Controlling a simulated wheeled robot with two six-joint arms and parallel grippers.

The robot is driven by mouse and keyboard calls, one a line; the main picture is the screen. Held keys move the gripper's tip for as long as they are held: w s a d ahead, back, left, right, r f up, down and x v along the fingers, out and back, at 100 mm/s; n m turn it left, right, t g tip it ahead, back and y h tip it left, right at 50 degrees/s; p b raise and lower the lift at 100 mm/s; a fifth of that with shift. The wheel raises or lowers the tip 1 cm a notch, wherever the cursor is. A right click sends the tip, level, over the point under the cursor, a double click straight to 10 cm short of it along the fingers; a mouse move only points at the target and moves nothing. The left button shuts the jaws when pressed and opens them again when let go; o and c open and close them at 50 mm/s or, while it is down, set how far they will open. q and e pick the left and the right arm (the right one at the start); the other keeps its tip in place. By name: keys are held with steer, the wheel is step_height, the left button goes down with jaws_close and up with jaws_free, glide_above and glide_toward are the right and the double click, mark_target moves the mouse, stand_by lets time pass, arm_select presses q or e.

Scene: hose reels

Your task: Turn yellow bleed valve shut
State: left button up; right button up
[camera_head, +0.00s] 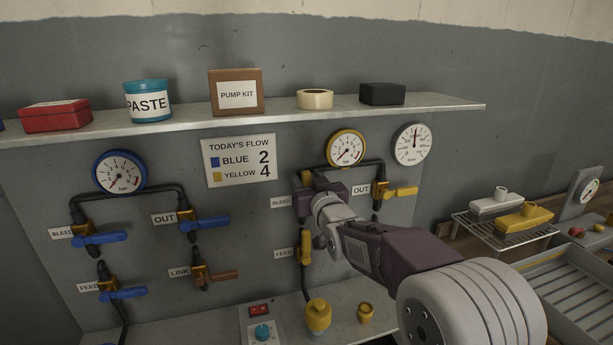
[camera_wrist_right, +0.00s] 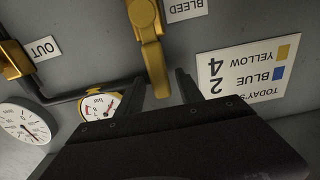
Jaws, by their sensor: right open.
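The yellow bleed valve (camera_head: 307,177) is on the yellow-gauge pipe in the head view, mostly hidden by my right gripper (camera_head: 316,192). The right wrist view is upside down and shows the valve's yellow handle (camera_wrist_right: 156,68) next to the BLEED label (camera_wrist_right: 185,8). My right gripper (camera_wrist_right: 163,92) is open there, with a dark finger on each side of the handle's end. I cannot tell whether either finger touches it. The head view also shows the BLEED label (camera_head: 281,202) left of the gripper. My left gripper is not in view.
The yellow OUT valve (camera_head: 400,191) is close on the right and the yellow FEED valve (camera_head: 305,247) is below. A sign (camera_head: 238,160) reads BLUE 2, YELLOW 4. Blue-handled valves (camera_head: 100,239) are at left. A shelf (camera_head: 200,117) with boxes runs above.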

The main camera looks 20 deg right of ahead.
steer(key=shift+w+a+f, duration=0.1)
steer(key=shift+w+a, duration=0.05)
steer(key=shift+w, duration=0.15)
jaws_close()
stand_by(1.2)
